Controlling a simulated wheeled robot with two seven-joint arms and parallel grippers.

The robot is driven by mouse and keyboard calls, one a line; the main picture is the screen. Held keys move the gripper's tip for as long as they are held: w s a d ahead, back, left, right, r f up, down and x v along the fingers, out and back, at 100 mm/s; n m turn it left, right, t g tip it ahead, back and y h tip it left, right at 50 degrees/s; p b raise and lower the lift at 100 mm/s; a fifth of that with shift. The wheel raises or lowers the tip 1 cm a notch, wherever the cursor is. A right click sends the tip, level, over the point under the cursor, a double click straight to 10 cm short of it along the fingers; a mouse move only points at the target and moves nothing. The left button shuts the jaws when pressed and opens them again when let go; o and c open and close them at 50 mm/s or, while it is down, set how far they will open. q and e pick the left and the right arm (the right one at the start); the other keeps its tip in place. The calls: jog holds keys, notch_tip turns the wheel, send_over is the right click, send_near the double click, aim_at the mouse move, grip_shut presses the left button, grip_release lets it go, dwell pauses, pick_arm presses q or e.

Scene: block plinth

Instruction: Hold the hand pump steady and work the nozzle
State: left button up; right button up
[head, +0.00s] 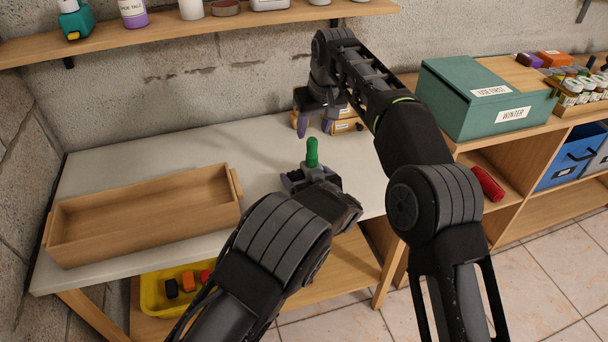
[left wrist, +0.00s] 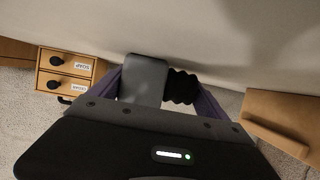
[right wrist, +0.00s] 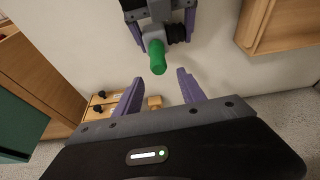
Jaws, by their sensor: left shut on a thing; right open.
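The hand pump has a grey body (left wrist: 143,80), a black ribbed part (left wrist: 182,87) and a green nozzle (head: 312,152). It is on the pale worktop, with the nozzle pointing up in the head view. My left gripper (head: 312,181) is shut on the pump, its purple fingers on either side of the grey body and ribbed part. The nozzle (right wrist: 157,57) also shows in the right wrist view, just beyond my right fingertips. My right gripper (head: 316,129) is open and empty, behind the nozzle in the head view. The pump's base is mostly hidden by my left gripper.
An empty wooden tray (head: 140,243) lies on the worktop at left. Small labelled drawers (head: 346,124) stand behind the pump, near my right gripper. A small wooden piece (right wrist: 154,102) shows between my right fingers. A green box (head: 485,95) stands at right.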

aim_at(314, 141)
jog(key=shift+f, duration=0.15)
jog(key=shift+f, duration=2.15)
jog(key=shift+c, duration=0.2)
grip_shut()
